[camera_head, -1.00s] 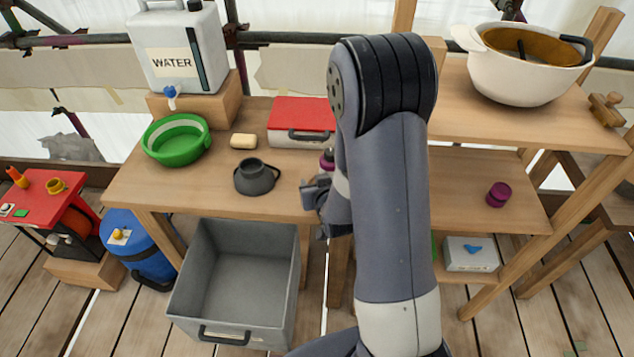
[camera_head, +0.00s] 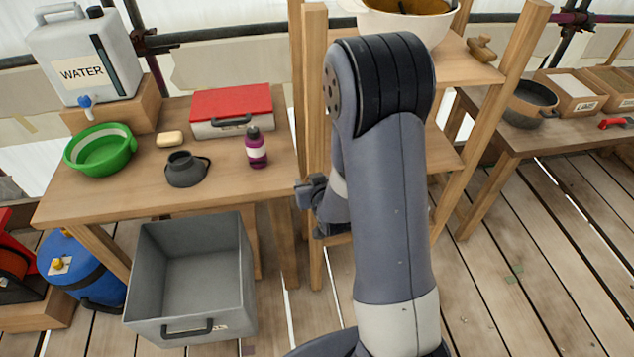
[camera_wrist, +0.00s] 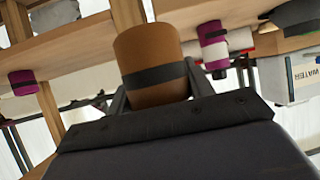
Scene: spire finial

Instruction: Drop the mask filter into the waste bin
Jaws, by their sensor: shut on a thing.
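My gripper (camera_wrist: 160,90) is shut on a brown cylinder with a dark band, which looks like the mask filter (camera_wrist: 148,50). The fingers lie on either side of it in the wrist view. In the head view my gripper (camera_head: 308,192) is seen from behind, just right of the wooden table, and the filter is hidden there. A grey open-topped box with a dark front handle, likely the waste bin (camera_head: 140,280), stands on the floor at lower left. It looks empty. My gripper is to the right of it and apart from it.
A shelf post (camera_head: 316,120) stands beside my arm. A purple banded canister (camera_wrist: 23,82) shows in the wrist view.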

